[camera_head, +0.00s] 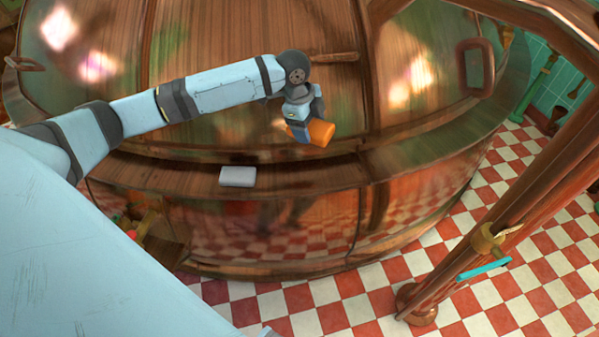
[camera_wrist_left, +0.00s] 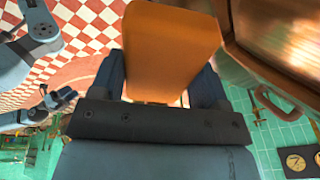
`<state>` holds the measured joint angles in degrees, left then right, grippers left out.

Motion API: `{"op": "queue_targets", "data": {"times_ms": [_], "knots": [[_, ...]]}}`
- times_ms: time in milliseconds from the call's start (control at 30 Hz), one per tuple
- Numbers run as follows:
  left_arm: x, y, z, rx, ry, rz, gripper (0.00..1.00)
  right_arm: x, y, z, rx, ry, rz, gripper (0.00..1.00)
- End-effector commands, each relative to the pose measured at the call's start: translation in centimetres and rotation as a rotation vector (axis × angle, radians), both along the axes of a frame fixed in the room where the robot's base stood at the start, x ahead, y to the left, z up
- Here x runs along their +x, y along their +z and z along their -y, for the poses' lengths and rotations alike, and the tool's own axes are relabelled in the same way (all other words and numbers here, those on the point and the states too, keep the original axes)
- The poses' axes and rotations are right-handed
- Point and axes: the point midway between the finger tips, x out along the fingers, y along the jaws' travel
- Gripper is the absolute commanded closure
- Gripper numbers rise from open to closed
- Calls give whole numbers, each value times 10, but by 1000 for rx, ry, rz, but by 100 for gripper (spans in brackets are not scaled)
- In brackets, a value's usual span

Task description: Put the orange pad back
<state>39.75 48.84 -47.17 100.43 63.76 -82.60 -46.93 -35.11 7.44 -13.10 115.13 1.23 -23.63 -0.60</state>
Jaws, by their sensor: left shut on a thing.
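The orange pad (camera_head: 321,132) is held in my left gripper (camera_head: 303,131), above the kettle's curved ledge and in front of its copper wall. In the left wrist view the orange pad (camera_wrist_left: 170,50) stands out between the two dark fingers, which are shut on it. Its far end is clear of the fingers and touches nothing that I can see.
A pale grey block (camera_head: 237,176) lies on the kettle's ledge (camera_head: 300,178), left of and below the pad. A wooden handle (camera_head: 335,57) sticks out behind my wrist. The checkered floor (camera_head: 330,305) is open.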

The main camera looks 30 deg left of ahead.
Motion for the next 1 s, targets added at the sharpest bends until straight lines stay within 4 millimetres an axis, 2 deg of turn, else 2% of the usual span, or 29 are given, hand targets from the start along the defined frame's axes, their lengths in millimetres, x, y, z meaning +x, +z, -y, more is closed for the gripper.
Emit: {"op": "queue_targets", "data": {"times_ms": [33,100,233,367,700,800,1000], "knots": [[4,-13,-14,17,-5,-33,50,0,-16,-2,3,1,-3,57],[5,-18,-26,30,-15,-75,50,0,-21,-4,6,4,-5,57],[6,-24,-37,42,-21,-119,50,0,-23,-6,11,7,-4,57],[5,-43,-39,45,-21,-131,50,0,-22,-6,13,6,-1,57],[4,-133,-39,44,-21,-129,50,2,-23,-3,11,0,0,57],[5,-155,-38,44,-21,-128,50,2,-24,-2,11,-2,-1,57],[5,-177,-38,43,-22,-125,50,2,-26,-2,11,-2,-5,57]]}}
